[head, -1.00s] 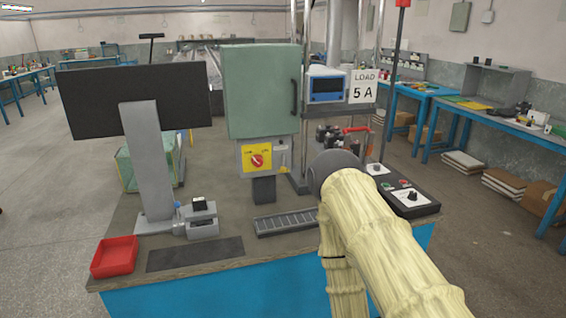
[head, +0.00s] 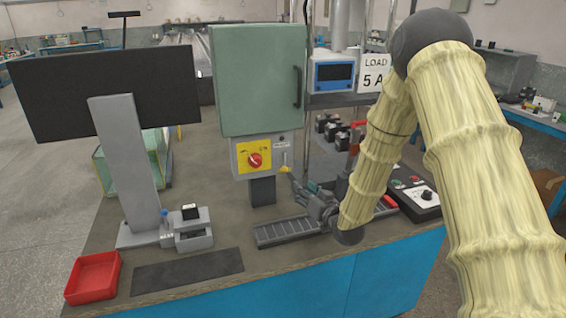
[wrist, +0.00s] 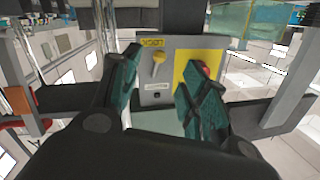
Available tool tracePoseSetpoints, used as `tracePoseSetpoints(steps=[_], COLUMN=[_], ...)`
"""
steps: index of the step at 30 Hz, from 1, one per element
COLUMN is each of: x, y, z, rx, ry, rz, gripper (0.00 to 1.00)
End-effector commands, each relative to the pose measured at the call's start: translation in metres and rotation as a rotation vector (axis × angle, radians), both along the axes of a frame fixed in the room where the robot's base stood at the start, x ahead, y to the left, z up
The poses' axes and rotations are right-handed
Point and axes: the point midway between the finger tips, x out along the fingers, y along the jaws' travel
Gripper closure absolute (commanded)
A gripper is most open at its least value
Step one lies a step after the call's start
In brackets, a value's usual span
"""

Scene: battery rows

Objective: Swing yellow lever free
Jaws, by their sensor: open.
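The yellow lever (head: 285,169) hangs at the lower right of a grey switch box (head: 241,169) under the green cabinet. In the wrist view the lever (wrist: 159,60) shows on a grey plate with a yellow label, in the gap between my fingers. My gripper (head: 298,180) is open just right of the lever, with its teal-padded fingers reaching toward it. In the wrist view my gripper (wrist: 158,72) has its fingers on either side of the lever, with no contact visible. A red rotary knob (head: 255,160) sits on a yellow plate left of the lever.
The green cabinet (head: 258,80) stands above the lever. A slotted grey rail (head: 285,231) lies on the bench below my gripper. A black control box (head: 420,197) is at the right, and a red tray (head: 93,277) at the front left.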

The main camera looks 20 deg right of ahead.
Motion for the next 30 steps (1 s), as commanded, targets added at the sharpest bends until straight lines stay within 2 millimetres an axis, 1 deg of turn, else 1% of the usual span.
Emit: tracePoseSetpoints(steps=[1, 3, 6, 11, 18, 24, 30], x=[0.005, 0.009, 0.016, 0.034, 0.072, 0.099, 0.114], y=[-0.002, -0.003, -0.001, 0.006, 0.014, 0.020, 0.022], z=[0.011, 0.021, 0.027, 0.027, 0.027, 0.026, 0.026], rx=[0.004, 0.008, 0.011, 0.011, 0.010, 0.009, 0.011], ry=[-0.026, -0.050, -0.063, -0.062, -0.062, -0.061, -0.060], rz=[0.004, 0.008, 0.012, 0.017, 0.016, 0.015, 0.013], gripper=[0.56, 0.56, 0.56, 0.56, 0.56, 0.56, 0.56])
